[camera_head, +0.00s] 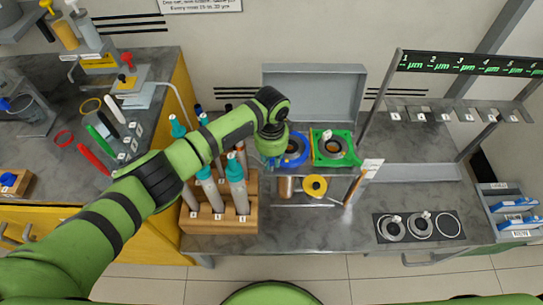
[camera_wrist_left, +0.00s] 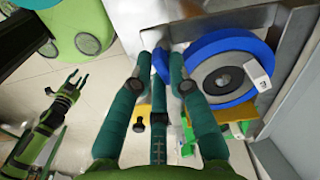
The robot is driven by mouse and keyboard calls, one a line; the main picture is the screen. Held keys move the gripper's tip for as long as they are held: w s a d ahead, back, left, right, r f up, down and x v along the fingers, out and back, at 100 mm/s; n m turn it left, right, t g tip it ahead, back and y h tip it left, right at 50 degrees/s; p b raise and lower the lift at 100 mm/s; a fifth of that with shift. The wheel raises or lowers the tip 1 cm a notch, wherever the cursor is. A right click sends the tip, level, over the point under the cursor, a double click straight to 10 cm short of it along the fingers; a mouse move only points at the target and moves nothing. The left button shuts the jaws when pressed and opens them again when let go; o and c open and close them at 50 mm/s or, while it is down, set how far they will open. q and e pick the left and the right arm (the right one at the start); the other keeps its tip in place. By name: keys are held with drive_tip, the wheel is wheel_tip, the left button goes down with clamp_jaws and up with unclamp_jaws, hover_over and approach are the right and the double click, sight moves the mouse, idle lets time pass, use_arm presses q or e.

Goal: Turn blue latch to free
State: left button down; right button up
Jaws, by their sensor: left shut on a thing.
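The blue latch (camera_head: 294,150) is a blue ring around a dark round part with a metal centre, next to a green one on the bench fixture. It also shows in the wrist view (camera_wrist_left: 209,45), with a small white tag on its face. My left gripper (camera_wrist_left: 161,62) is shut on a blue piece at the ring's left edge. In the head view the gripper (camera_head: 272,152) covers the latch's left side. My right gripper (camera_wrist_left: 75,82) shows small at the left of the wrist view, its fingers spread and empty.
A green latch (camera_head: 334,147) sits right of the blue one. A yellow ring (camera_head: 314,186) is below them. A wooden rack (camera_head: 218,222) of teal-topped bottles stands close on the left. A grey raised panel (camera_head: 314,92) rises behind. Bench at the right holds round parts (camera_head: 420,226).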

sight(271, 161)
use_arm(q)
drive_tip(key=shift+m, duration=1.3)
drive_tip(key=c, duration=1.2)
unclamp_jaws()
wheel_tip(271, 161, up, 12)
